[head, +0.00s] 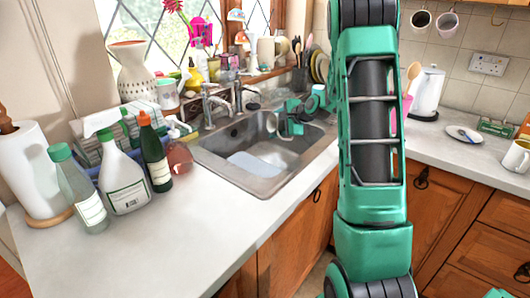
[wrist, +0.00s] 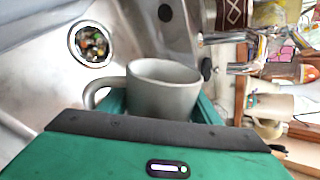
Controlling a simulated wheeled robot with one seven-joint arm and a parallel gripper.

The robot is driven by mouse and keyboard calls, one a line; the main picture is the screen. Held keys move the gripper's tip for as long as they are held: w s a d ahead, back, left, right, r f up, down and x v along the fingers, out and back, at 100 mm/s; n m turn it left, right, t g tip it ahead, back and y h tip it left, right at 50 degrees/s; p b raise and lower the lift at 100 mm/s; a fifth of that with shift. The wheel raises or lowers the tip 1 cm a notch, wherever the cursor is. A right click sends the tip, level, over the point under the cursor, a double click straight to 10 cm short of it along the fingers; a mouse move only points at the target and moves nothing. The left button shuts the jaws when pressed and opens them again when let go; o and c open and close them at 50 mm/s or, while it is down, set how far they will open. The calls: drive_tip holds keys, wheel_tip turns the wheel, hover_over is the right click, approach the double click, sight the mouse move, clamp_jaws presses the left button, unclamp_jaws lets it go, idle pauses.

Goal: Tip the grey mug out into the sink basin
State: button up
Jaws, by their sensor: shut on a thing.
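The grey mug (head: 271,122) is held over the sink basin (head: 288,154) in the head view, small and partly hidden by my gripper (head: 285,122). In the wrist view the mug (wrist: 165,88) sits between the jaws of my gripper (wrist: 160,108), with its handle at the left and its rim toward the top of the picture. The room lies sideways in that view, so the mug appears tipped well over. Its contents cannot be seen. The strainer or drain (wrist: 91,44) of the steel basin shows beyond it, with small coloured bits in it.
Taps (head: 213,105) stand behind the basin, and they are close to the mug in the wrist view (wrist: 222,68). Several bottles, including a white spray bottle (head: 122,180), crowd the counter left of the sink. The front left counter (head: 160,245) is clear.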

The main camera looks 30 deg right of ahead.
drive_tip(key=shift+d+f, duration=0.15)
drive_tip(key=shift+d, duration=0.15)
drive_tip(key=m+t+y+b, duration=0.1)
drive_tip(key=m+y, duration=0.1)
drive_tip(key=d+m+y+b, duration=0.1)
drive_tip(key=m+y, duration=0.1)
drive_tip(key=d+m+t+y+b, duration=0.1)
drive_tip(key=m+y+b, duration=0.1)
drive_tip(key=shift+d+t, duration=0.1)
drive_tip(key=shift+t, duration=0.2)
drive_tip(key=r, duration=0.1)
drive_tip(key=d+r+m+y+b, duration=0.1)
drive_tip(key=shift+r+t, duration=0.35)
drive_tip(key=shift+t, duration=0.05)
drive_tip(key=shift+d+r+m+t+y+b, duration=0.45)
drive_tip(key=shift+d+r+m+y, duration=0.15)
drive_tip(key=shift+m, duration=0.3)
